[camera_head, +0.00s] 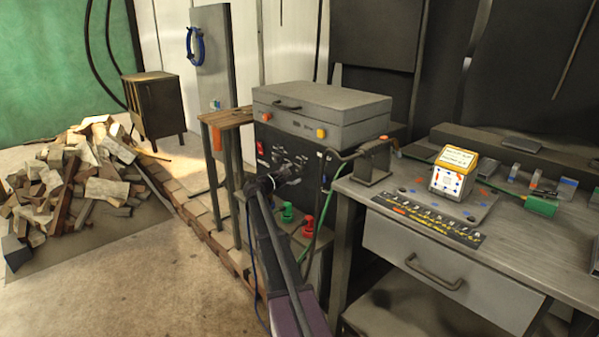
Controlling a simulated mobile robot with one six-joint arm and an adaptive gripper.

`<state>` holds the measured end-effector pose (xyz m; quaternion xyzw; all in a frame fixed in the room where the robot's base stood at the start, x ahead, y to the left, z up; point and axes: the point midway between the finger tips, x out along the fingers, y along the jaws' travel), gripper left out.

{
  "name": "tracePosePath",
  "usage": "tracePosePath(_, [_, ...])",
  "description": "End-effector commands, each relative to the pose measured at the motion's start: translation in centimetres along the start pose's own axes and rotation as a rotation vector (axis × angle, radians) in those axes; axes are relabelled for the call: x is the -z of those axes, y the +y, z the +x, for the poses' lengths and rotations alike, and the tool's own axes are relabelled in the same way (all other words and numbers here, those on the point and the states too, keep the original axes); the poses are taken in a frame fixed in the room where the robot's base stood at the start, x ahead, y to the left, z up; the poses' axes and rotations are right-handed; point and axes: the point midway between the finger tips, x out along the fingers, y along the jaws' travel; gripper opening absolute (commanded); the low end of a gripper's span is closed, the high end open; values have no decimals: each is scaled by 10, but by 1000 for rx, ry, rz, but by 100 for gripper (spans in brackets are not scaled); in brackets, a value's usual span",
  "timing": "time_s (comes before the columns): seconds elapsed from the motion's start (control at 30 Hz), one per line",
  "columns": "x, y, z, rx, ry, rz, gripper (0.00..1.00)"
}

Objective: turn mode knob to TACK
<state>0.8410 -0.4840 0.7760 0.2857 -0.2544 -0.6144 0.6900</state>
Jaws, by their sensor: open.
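A dark machine (262,138) with a grey case on top stands in the middle. Its front panel carries a red switch (260,149) and several small dark knobs and white markings. The markings are too small to read, so I cannot tell which knob is the mode knob or where it points. My gripper (294,170) is in front of the lower part of this panel, close to it, and hides part of it. It is black and small in view, open, with nothing visible in it. I cannot tell whether it touches the panel.
Green (287,212) and red (308,226) connectors sit below the panel. A narrow wooden-topped stand (227,117) is left of the machine. A workbench (540,225) with a drawer and a yellow-topped box (453,172) is at right. A wood pile (70,185) lies left; floor in front is clear.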

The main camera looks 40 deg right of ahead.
Motion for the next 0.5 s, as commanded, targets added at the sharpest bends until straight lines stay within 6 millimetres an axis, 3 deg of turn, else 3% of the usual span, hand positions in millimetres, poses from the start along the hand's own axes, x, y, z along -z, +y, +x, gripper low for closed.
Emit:
tracePosePath(0.2, [0, 0, 27, 1, -1, 0, 82])
tracePosePath(0.5, [-1, -1, 38, 1, -1, 0, 82])
